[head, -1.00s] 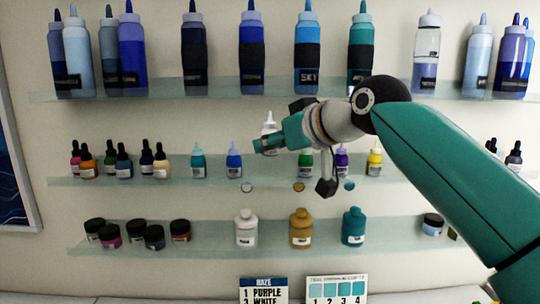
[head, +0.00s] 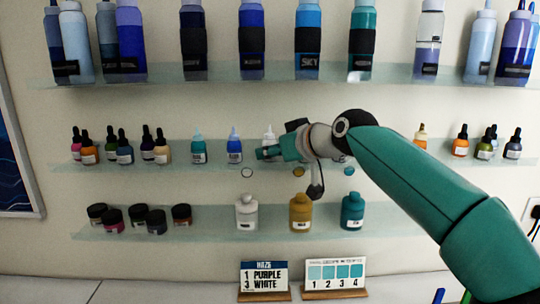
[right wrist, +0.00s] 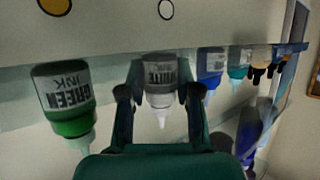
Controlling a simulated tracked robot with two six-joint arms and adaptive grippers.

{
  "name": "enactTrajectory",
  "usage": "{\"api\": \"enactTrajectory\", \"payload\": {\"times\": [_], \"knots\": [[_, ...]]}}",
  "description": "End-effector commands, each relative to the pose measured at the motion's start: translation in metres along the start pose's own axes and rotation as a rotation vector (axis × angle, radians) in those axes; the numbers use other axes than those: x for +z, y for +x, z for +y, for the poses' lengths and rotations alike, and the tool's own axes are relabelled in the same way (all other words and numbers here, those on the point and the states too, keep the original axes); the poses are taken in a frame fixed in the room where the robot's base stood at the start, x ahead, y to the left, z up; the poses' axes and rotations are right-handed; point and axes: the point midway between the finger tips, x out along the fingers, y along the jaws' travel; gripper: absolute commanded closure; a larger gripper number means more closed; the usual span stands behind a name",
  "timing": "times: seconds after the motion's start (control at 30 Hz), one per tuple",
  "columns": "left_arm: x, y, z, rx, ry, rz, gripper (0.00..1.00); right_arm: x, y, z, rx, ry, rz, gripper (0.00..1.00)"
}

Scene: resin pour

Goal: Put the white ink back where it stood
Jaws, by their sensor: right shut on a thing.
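The white ink (head: 268,135) is a small bottle with a white pointed cap, partly behind my right gripper (head: 292,165) in the head view. The right wrist view is upside down and shows the white ink (right wrist: 160,82) with its label, between the fingers of my right gripper (right wrist: 160,97), which is shut on it. The bottle is upright at the middle shelf (head: 217,160), between the blue ink (head: 234,146) and the green ink (right wrist: 66,97). Whether its base touches the shelf is not clear. My left gripper is not in view.
A teal ink (head: 198,148) stands left of the blue one. White (head: 247,212), gold (head: 300,213) and teal (head: 352,212) bottles stand on the lower shelf. Tall bottles line the top shelf. My right arm hides part of the middle shelf. Two cards (head: 264,277) (head: 336,270) stand below.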

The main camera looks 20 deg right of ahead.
Motion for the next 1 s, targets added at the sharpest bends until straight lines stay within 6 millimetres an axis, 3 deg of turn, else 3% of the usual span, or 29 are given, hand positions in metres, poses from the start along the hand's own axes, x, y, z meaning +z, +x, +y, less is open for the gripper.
{"api": "enactTrajectory", "payload": {"times": [0.37, 0.4, 0.5, 0.87, 1.0], "knots": [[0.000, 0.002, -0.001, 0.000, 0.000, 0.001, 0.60, 0.004, 0.003, 0.001, 0.001, 0.000, 0.001, 1.00], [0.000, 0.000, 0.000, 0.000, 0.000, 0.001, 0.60, 0.002, 0.002, 0.001, 0.001, 0.000, 0.001, 0.61], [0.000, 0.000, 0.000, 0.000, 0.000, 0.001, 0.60, 0.002, 0.002, 0.001, 0.000, 0.000, 0.001, 0.44], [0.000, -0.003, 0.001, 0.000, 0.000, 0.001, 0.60, -0.001, 0.001, 0.001, 0.000, 0.000, 0.001, 0.42], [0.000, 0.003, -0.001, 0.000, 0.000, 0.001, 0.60, 0.000, -0.012, 0.001, 0.000, -0.001, 0.003, 0.42]]}}
